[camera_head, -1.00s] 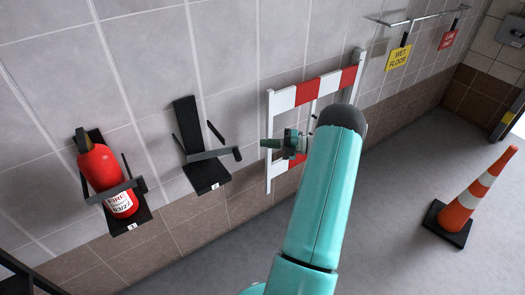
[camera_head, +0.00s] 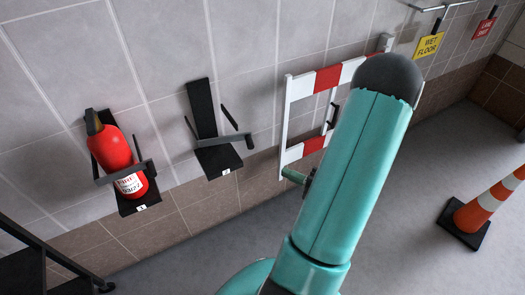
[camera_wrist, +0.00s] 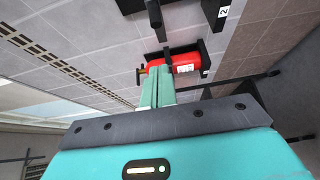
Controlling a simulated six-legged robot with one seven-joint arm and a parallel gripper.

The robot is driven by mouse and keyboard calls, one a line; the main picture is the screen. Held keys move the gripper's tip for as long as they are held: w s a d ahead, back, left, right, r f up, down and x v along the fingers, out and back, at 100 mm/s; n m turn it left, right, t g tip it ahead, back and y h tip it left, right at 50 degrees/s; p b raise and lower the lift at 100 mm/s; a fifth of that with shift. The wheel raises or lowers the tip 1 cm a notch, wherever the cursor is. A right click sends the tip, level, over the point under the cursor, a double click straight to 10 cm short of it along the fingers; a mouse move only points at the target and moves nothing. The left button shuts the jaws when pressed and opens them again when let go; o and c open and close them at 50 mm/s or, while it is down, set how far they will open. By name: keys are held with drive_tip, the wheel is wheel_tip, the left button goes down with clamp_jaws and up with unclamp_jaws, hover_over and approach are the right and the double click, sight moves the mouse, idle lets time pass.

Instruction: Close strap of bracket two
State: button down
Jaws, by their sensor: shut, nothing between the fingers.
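Bracket two (camera_head: 218,160) is a black wall bracket with no extinguisher in it. A grey strap bar (camera_head: 222,141) crosses its front, with a dark end at the right. In the wrist view, a label "2" (camera_wrist: 222,12) sits on its plate at the top edge, where the bracket is cut off. The bracket to its left holds a red fire extinguisher (camera_head: 111,148), which also shows in the wrist view (camera_wrist: 184,62). My gripper (camera_head: 288,173) is right of bracket two, partly hidden behind my arm. In the wrist view its green fingers (camera_wrist: 158,80) are together and empty.
A red-and-white barrier (camera_head: 327,80) stands by the wall, right of bracket two. An orange cone (camera_head: 485,205) is on the floor at the right. Dark framework (camera_head: 45,260) is at the lower left. The floor below the brackets looks clear.

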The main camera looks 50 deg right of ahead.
drive_tip(key=d+x, duration=0.2)
drive_tip(key=x, duration=1)
drive_tip(key=shift+w, duration=0.5)
drive_tip(key=shift+d, duration=0.2)
drive_tip(key=w+d+n+g+y, duration=0.1)
drive_tip(key=w+d+n+y, duration=0.1)
drive_tip(key=w+d+y, duration=0.1)
drive_tip(key=shift+w+d, duration=0.55)
drive_tip(key=shift+d, duration=0.3)
drive_tip(key=shift+s, duration=0.1)
